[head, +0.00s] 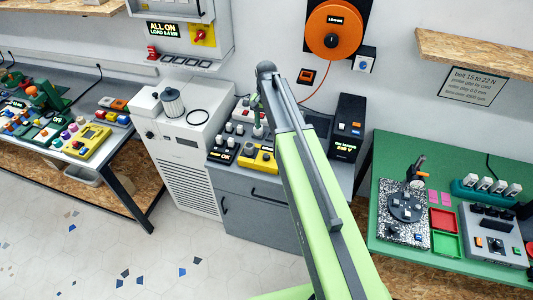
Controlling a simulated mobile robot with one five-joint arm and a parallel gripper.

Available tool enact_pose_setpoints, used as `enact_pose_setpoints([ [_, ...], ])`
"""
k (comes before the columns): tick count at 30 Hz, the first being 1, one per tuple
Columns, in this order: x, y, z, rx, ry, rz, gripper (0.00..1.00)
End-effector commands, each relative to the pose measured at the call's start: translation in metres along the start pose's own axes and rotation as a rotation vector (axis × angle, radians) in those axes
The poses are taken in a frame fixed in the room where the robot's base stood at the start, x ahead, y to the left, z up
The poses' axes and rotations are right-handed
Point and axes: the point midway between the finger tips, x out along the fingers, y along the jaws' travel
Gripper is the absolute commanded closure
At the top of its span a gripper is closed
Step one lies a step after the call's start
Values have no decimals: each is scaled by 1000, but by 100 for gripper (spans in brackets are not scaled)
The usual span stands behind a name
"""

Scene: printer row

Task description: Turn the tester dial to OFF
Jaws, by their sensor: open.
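A small yellow unit (262,160) with a dark round part on top sits at the front of the grey cabinet; it may be the tester, but its dial marks are too small to read. Another yellow unit (88,140) with a small screen lies on the left bench. My gripper (258,131) is small and partly hard to make out at the end of my arm, above the grey cabinet just behind the yellow unit there. It is open, and nothing shows held in it.
A black box (347,128) labelled with 230 V stands right of my arm. A dark control box (222,155) adjoins the yellow unit. A white machine (180,140) stands left of the cabinet (250,205). A green bench (385,150) is at right; open floor lies front left.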

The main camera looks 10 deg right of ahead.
Motion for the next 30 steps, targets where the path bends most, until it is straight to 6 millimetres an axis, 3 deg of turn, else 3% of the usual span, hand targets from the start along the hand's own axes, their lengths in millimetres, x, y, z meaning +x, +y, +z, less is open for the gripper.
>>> enact_pose_setpoints([
  [8,28,1,0,-1,1,0,48],
  [24,140,1,0,-3,1,0,48],
  [30,172,1,0,-3,1,0,48],
])
